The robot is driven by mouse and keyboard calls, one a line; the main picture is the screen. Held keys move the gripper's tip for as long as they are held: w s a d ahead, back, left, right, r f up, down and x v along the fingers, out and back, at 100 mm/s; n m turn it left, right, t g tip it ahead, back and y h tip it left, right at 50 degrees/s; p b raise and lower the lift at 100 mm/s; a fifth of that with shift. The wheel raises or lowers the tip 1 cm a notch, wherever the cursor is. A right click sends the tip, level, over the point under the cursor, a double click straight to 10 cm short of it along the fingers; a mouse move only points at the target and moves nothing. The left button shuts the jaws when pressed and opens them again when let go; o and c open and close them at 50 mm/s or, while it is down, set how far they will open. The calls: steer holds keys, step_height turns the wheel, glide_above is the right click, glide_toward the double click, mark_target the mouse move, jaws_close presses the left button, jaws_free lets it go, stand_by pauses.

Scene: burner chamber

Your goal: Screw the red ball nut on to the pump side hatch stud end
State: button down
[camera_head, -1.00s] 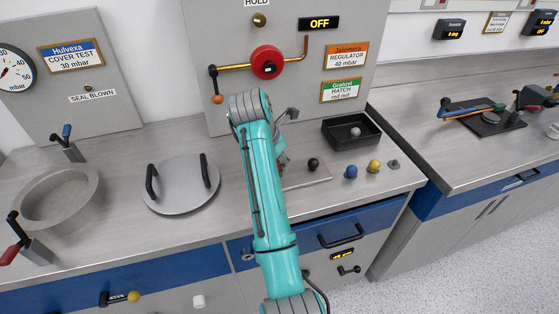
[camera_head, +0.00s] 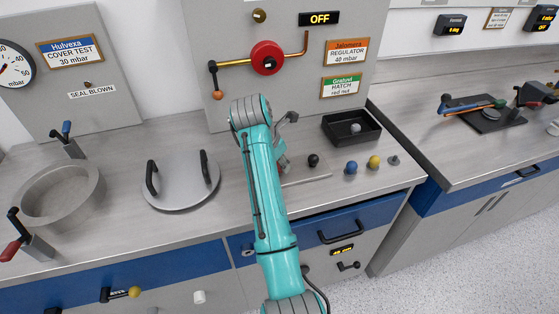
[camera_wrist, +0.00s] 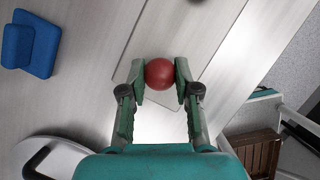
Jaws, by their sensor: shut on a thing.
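The red ball nut (camera_wrist: 159,74) sits between the two fingertips of my gripper (camera_wrist: 160,80) in the wrist view. The fingers are shut on it from both sides. In the head view my arm hides the red ball nut and most of the gripper. A thin light plate (camera_head: 308,172) lies on the bench beside the gripper and partly behind the arm. A black ball (camera_head: 313,160) is at that plate. I cannot make out the pump side hatch stud end in either view; my arm may hide it.
A blue ball (camera_head: 351,168), a yellow ball (camera_head: 374,162) and a grey knob (camera_head: 394,160) stand to the right. Behind them is a black tray (camera_head: 367,138) holding a grey ball. A round lid (camera_head: 181,184) with two black handles lies left of my arm. An upright panel stands behind.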

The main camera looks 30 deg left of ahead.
steer(key=shift+f, duration=0.25)
steer(key=c, duration=0.8)
jaws_free()
steer(key=shift+o, duration=0.2)
